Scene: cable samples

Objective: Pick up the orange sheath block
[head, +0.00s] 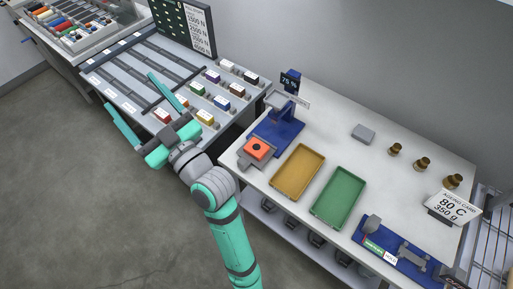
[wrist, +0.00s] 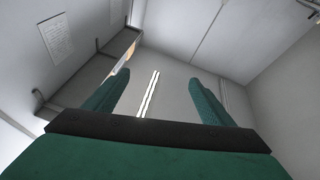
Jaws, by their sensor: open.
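An orange block (head: 257,148) with a dark spot on top sits on a grey plate at the front of a blue stand, left on the white table. An orange-red piece with a white label (head: 162,115) lies on the left bench, close beside my gripper; I cannot tell if it is also a sheath block. My gripper (head: 128,90) is open, its teal fingers spread over the front of the left bench, left of the orange block and well apart from it. In the wrist view, my gripper (wrist: 152,88) shows nothing between its fingers but wall and a light strip.
A blue stand (head: 281,130) rises behind the orange block. An ochre tray (head: 276,180) and a green tray (head: 316,211) lie to its right. Several coloured labelled pieces line the left bench (head: 100,75). Brass weights (head: 422,163) stand at the right. The floor is open.

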